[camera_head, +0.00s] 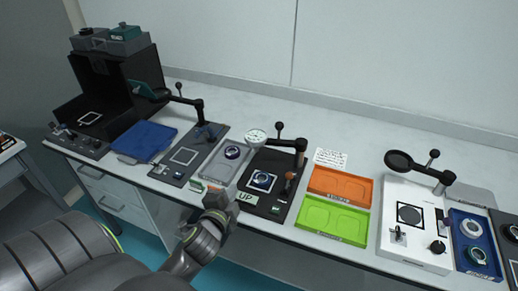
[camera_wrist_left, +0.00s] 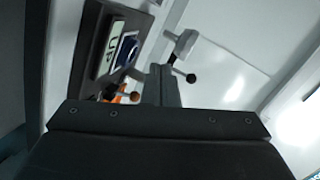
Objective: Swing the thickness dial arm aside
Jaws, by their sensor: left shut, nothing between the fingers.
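The thickness dial arm (camera_head: 280,142) is a black arm on a post at the back of a black station (camera_head: 268,213) in the head view. A round white dial (camera_head: 256,137) is at its left end, and a ball knob stands up from it. My left gripper (camera_head: 218,195) is shut and empty, low at the station's front left, apart from the arm. In the left wrist view, the gripper fingers (camera_wrist_left: 164,86) hide part of the station; the "UP" label (camera_wrist_left: 109,57) shows beyond them. My right gripper is not in view.
A black-armed station (camera_head: 183,160) and a blue tray (camera_head: 147,141) lie further left. A white station (camera_head: 412,222) stands at right.

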